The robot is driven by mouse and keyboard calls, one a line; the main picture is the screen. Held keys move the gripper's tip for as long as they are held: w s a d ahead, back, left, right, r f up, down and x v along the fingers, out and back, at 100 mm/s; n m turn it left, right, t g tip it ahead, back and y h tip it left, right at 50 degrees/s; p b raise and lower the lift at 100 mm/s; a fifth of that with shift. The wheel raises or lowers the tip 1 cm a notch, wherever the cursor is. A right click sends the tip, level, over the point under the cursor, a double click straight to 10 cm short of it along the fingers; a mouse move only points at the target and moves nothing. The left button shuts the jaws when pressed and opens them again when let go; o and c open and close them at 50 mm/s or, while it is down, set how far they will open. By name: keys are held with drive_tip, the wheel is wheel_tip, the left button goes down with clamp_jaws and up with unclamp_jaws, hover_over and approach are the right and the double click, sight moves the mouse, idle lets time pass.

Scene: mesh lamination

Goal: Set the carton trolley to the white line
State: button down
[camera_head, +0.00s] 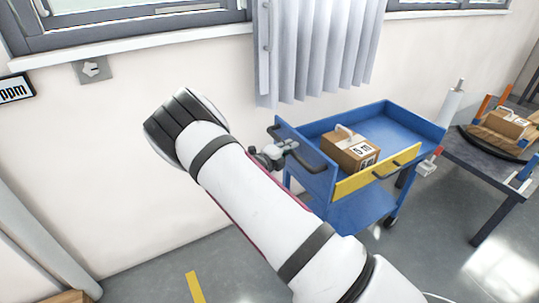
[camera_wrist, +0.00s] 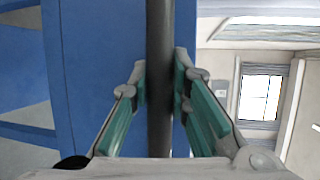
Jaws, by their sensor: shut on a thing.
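The carton trolley (camera_head: 410,122) is a blue cart with a top tray, a lower shelf, a yellow front panel (camera_head: 362,179) and dark castors. A brown carton (camera_head: 350,150) with a label sits in its top tray. My gripper (camera_head: 282,147) is at the trolley's left end. In the wrist view my gripper (camera_wrist: 159,100) is shut on the dark handle bar (camera_wrist: 160,40), which runs between its two green-padded fingers. The blue trolley side (camera_wrist: 95,60) shows beside the bar. I see no white line in these views.
A dark table (camera_head: 480,165) with another carton (camera_head: 503,124) and a paper roll (camera_head: 452,102) stands right of the trolley. A wall with a curtain (camera_head: 315,50) is behind. A yellow floor strip (camera_head: 195,287) lies at the lower left. Grey floor is open in front.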

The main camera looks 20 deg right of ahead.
sight(306, 146)
drive_tip(key=w+d, duration=0.2)
drive_tip(key=d, duration=1)
drive_tip(key=shift+w+d, duration=0.2)
drive_tip(key=shift+d, duration=0.05)
drive_tip(key=c, duration=1.5)
unclamp_jaws()
drive_tip(key=shift+d, duration=0.15)
drive_tip(key=v, duration=1.2)
drive_tip(key=shift+w, duration=0.1)
